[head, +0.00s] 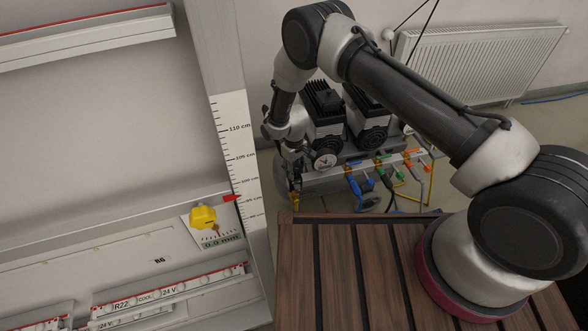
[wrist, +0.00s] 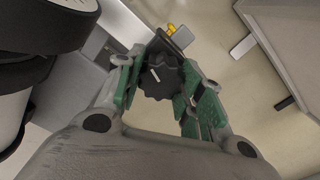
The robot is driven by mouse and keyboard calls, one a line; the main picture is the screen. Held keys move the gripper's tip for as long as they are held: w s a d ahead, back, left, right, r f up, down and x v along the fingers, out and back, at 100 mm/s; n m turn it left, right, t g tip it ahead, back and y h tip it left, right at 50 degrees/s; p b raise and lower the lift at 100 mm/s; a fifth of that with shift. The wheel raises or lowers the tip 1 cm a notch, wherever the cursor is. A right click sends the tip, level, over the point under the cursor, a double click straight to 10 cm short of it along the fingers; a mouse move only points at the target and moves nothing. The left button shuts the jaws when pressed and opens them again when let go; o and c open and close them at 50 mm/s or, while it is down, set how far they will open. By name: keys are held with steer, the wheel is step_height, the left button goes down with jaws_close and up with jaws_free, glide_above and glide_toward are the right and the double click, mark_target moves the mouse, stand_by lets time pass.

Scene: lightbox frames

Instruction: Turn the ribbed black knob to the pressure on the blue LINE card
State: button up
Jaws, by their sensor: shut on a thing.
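The ribbed black knob (wrist: 160,84) is in the wrist view, with a short white mark on its face. My gripper (wrist: 158,75) has its green-padded fingers on either side of the knob and is shut on it. In the head view my gripper (head: 293,156) is at the left end of the compressor, and the knob cannot be made out there. A round white gauge (head: 324,160) sits just right of my gripper; its reading is too small to tell. I cannot make out a blue LINE card in either view.
The compressor's grey tank (head: 325,182) carries blue (head: 358,184), green (head: 384,172) and orange (head: 411,162) fittings. A slatted wooden top (head: 320,270) lies in front. A cabinet frame with a height scale (head: 237,150) stands left. A radiator (head: 480,65) is behind.

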steer(key=shift+m, duration=0.3)
steer(key=m, duration=0.5)
steer(key=shift+d+m, duration=0.1)
steer(key=shift+m, duration=2.3)
steer(key=o, duration=1)
step_height(320, 180, up, 12)
